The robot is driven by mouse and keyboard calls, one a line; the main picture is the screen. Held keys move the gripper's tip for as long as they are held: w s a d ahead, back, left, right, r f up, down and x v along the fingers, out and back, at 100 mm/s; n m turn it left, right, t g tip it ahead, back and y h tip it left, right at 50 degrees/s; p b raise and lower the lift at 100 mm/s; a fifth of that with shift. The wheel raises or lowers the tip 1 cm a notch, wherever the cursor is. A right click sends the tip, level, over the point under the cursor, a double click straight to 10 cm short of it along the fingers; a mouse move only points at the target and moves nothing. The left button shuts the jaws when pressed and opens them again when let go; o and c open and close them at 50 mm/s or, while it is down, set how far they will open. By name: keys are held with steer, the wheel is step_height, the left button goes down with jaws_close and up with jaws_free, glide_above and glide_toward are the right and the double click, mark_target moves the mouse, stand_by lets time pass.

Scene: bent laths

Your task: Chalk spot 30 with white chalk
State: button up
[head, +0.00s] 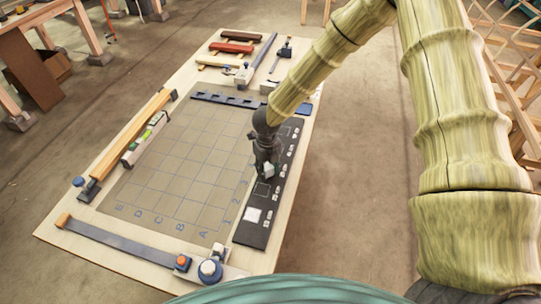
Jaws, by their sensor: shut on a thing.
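My gripper (267,170) is at the right side of the grey gridded mat (170,165), over the dark strip (272,195) beside it. It is shut on a small pale piece (269,173) at its tips, mostly hidden by the fingers; I cannot tell for sure that it is white chalk. The mat shows letters along its near edge and a few numbers near the strip. I cannot make out a spot marked 30. The strip carries outlined squares, small white marks and a white square (252,214) near its near end.
A level-like bar (145,138) and wooden bar (135,140) lie along the mat's left. A dark lath (115,243) and blue-capped clamp (209,270) lie at the front. A dark slotted bar (240,101) and several tools lie at the back.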

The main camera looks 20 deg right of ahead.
steer(key=r, duration=0.1)
steer(key=r+p, duration=0.1)
steer(key=r, duration=0.1)
steer(key=shift+w+a+r, duration=0.1)
steer(key=shift+w+a, duration=0.05)
steer(key=shift+w, duration=0.05)
steer(key=r, duration=0.1)
steer(key=r+p, duration=0.2)
steer(key=shift+s+d+r, duration=0.1)
steer(key=shift+d, duration=0.2)
steer(key=shift+a+r+p, duration=0.15)
steer(key=shift+r+p, duration=0.65)
steer(key=shift+p, duration=0.1)
